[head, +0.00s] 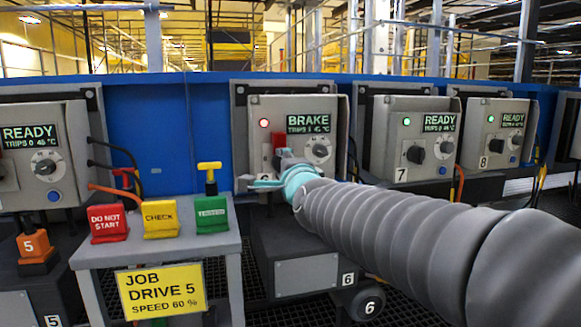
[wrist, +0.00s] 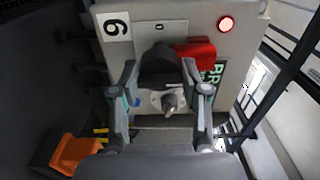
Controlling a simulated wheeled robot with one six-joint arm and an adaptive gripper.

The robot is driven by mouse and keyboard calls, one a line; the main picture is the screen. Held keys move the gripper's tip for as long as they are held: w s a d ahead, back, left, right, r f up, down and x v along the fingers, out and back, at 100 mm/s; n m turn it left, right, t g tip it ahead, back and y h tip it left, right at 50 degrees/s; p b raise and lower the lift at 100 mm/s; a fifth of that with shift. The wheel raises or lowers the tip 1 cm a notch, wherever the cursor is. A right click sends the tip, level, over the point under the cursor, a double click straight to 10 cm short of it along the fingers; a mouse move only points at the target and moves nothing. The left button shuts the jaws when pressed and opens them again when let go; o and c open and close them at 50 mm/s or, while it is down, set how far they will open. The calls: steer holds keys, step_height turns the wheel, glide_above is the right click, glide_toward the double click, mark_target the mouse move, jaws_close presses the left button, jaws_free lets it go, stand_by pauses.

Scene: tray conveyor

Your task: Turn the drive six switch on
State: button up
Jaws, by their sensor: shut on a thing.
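The drive six box (head: 262,108) is at the centre of the head view, with a lit red lamp and a display reading BRAKE. Its switch has a red part (head: 279,139); in the wrist view the switch shows a dark body (wrist: 158,62) with the red part (wrist: 195,52) beside it. My gripper (wrist: 160,72) has its two fingers on either side of the dark body and is shut on it. In the head view my gripper (head: 281,168) and arm hide the lower switch. A dial (head: 320,150) is right of the switch.
Boxes seven (head: 390,130) and eight (head: 478,125) stand to the right; another READY box (head: 70,120) stands left. A grey table (head: 225,240) at front left carries red, yellow and green blocks and a JOB DRIVE 5 sign (head: 160,290). Cables hang beside the boxes.

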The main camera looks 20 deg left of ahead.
stand_by(0.4)
steer(key=o, duration=1.1)
steer(key=shift+o, duration=0.2)
steer(key=v, duration=1.2)
